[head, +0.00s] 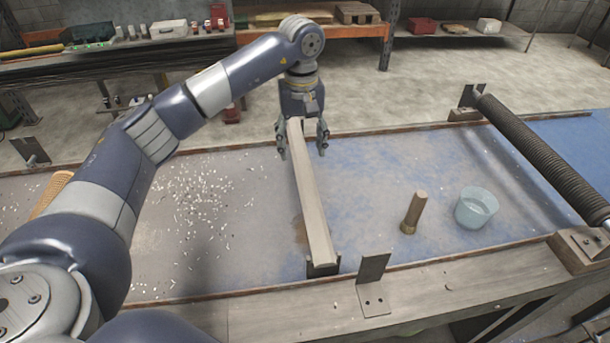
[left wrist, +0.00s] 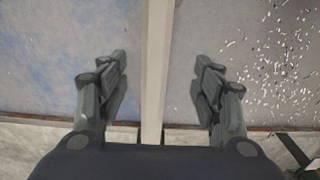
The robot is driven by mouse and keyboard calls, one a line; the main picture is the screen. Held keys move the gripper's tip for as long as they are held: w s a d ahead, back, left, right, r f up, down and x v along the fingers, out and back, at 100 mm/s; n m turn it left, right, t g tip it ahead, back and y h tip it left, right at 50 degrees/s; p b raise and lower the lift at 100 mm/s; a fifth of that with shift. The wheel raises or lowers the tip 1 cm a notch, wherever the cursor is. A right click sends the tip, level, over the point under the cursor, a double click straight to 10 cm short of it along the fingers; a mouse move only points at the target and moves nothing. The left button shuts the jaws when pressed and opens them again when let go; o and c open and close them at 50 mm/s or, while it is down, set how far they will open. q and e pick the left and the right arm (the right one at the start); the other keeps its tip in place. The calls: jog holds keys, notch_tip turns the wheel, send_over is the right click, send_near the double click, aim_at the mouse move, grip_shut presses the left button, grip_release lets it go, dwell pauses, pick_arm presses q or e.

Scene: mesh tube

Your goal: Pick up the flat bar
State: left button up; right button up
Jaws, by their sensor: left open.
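The flat bar (head: 312,200) is a long, pale grey-beige strip lying across the worktable from the back edge to the front edge. Its near end rests at a dark bracket (head: 323,266). My left gripper (head: 302,152) is over the bar's far end, with one finger on each side. In the left wrist view the bar (left wrist: 155,70) runs between the two open fingers (left wrist: 158,72), with a gap on both sides. My right gripper is not in view.
A wooden peg (head: 413,213) and a pale blue cup (head: 475,208) stand right of the bar. A dark ribbed roller (head: 540,157) lies farther right. White chips (head: 190,205) are scattered on the left half of the table. An upright metal bracket (head: 373,280) stands at the front edge.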

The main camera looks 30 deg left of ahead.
aim_at(305, 173)
pick_arm(q)
notch_tip(305, 173, down, 3)
jog(key=shift+r+p, duration=0.2)
jog(key=shift+p, duration=0.1)
jog(key=shift+d+f+p, duration=0.1)
jog(key=shift+f+p, duration=0.15)
jog(key=shift+p, duration=0.05)
jog(key=f, duration=0.1)
jog(key=f+p, duration=0.2)
jog(key=shift+w+d+f, duration=0.15)
jog(key=shift+d, duration=0.1)
jog(key=shift+f, duration=0.65)
grip_shut()
jog(key=shift+w+r, duration=0.1)
